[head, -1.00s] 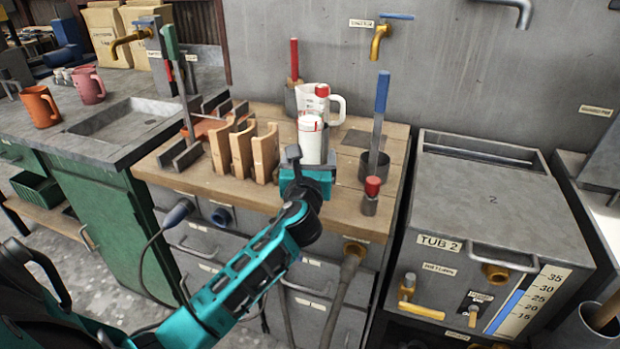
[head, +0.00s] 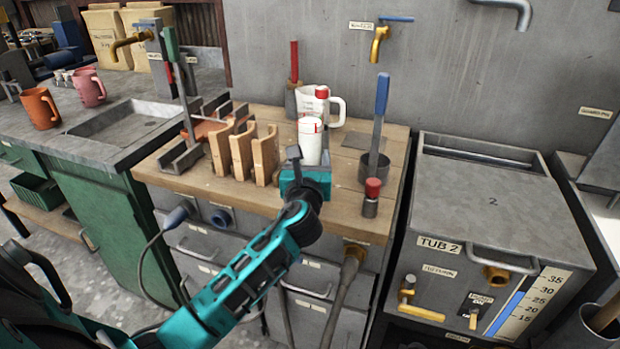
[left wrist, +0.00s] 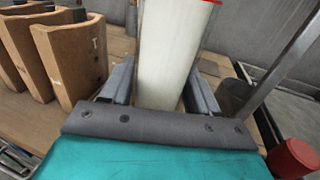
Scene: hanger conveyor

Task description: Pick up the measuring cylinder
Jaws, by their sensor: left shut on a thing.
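The measuring cylinder (head: 310,142) is a white upright cylinder with red markings near its top. The cylinder's base is hidden behind the gripper body. I cannot tell whether it touches the worktop. My right gripper is not in view.
Curved wooden blocks (head: 241,153) are to the left. A blue-handled tool in a dark cup (head: 377,165) and a red-topped object (head: 371,198) are to the right. A grey tub (head: 490,200) stands further right.

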